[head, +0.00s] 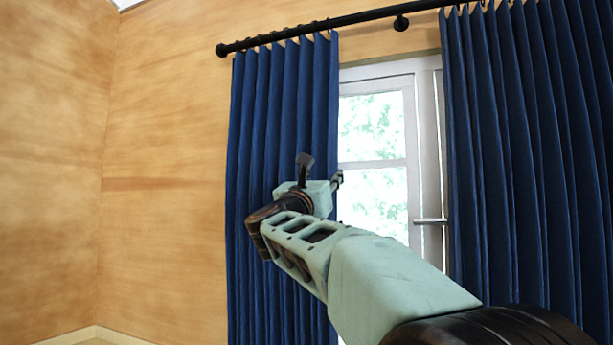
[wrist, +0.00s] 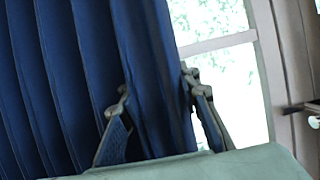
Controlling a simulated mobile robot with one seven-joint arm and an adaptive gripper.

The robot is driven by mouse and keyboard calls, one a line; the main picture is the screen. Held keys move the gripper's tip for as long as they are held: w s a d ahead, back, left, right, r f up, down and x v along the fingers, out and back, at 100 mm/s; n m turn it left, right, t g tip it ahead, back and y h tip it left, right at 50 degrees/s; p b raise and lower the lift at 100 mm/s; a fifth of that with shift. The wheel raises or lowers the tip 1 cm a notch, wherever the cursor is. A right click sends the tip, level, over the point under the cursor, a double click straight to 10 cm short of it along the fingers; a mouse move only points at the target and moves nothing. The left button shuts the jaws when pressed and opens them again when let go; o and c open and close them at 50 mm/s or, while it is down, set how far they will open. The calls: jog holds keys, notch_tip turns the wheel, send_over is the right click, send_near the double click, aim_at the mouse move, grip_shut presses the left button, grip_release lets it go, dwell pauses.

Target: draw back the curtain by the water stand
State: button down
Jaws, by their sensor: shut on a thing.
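A blue pleated curtain (head: 266,140) hangs at the left side of the window from a black rod. A second blue curtain (head: 525,150) hangs at the right. My gripper (head: 322,172) is at the right edge of the left curtain, at about mid-height in the head view. In the wrist view my gripper (wrist: 163,115) has one finger on each side of a fold of the left curtain (wrist: 60,70) and is shut on it. My arm hides part of the curtain's lower right edge. No water stand shows in either view.
The black rod (head: 330,22) runs along the top of the wall. The glazed window (head: 373,150) shows between the curtains, with a handle (head: 430,221) on its frame. The plywood wall (head: 165,150) at the left is bare.

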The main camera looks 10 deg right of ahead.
jog(key=w+a+p, duration=0.1)
jog(key=w+a, duration=0.1)
jog(key=a, duration=0.2)
jog(key=w+a+p, duration=0.1)
jog(key=w+a, duration=0.2)
jog(key=a, duration=0.1)
jog(key=w+a+p, duration=0.2)
jog(key=w+a, duration=0.1)
jog(key=a, duration=0.1)
jog(key=shift+w+a+r, duration=0.1)
jog(key=shift+w+a, duration=0.05)
jog(key=shift+a, duration=0.1)
jog(key=c, duration=1.4)
grip_release()
jog(key=v, duration=1.2)
